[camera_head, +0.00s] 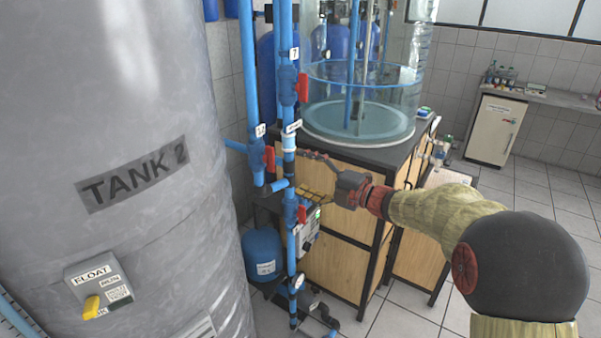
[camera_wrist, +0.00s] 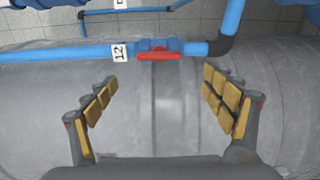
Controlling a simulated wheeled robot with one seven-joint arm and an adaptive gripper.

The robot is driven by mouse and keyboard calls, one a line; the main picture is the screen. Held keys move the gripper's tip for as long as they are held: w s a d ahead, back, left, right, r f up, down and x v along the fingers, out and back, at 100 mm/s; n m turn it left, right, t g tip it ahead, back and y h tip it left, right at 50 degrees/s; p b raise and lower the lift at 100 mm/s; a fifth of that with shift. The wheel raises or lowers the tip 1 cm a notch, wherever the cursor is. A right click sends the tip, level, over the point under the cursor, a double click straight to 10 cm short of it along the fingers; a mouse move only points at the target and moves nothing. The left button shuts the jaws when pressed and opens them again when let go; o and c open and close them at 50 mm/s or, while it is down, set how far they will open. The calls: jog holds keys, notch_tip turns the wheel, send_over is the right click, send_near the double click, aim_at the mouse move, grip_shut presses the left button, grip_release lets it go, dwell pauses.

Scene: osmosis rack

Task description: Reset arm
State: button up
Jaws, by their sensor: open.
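My gripper (camera_head: 308,172) is open and empty in the head view, with its fingers pointing left toward the blue pipes. In the wrist view the padded fingers of my gripper (camera_wrist: 160,83) are spread wide, with nothing between them. A red valve handle (camera_wrist: 158,56) on a horizontal blue pipe lies just beyond the fingertips in that view, apart from them. A white tag reading 12 (camera_wrist: 120,53) sits on the pipe left of it. In the head view, red handles show at the upper valve (camera_head: 302,87), the middle valve (camera_head: 270,158) and the lower valve (camera_head: 302,213).
A large grey tank marked TANK 2 (camera_head: 150,110) fills the left, with a float switch box (camera_head: 100,282) on it. A clear water vessel (camera_head: 395,110) stands on a wooden cabinet (camera_head: 340,265) behind my gripper. Open tiled floor (camera_head: 540,225) lies at the right.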

jog(key=w+d+f+m+t+h, duration=0.2)
jog(key=w+d+f+m+h, duration=0.3)
jog(key=d+f+m+h, duration=0.45)
jog(key=s+d+f+m+g+h, duration=0.3)
jog(key=s+d+m+h, duration=0.4)
jog(key=s+d+m, duration=0.5)
jog(key=s+a+m+g, duration=0.1)
jog(key=s+m+g, duration=0.45)
jog(key=s, duration=1.65)
jog(key=s+a+r+y, duration=0.1)
jog(key=s+a+r, duration=0.1)
jog(key=s, duration=0.4)
jog(key=s+a+r+m+t+y, duration=0.1)
jog(key=s+a+r, duration=0.2)
jog(key=s+a, duration=0.2)
jog(key=shift+s+a+r+m, duration=0.15)
jog(key=shift+s+m, duration=0.15)
jog(key=shift+s, duration=0.95)
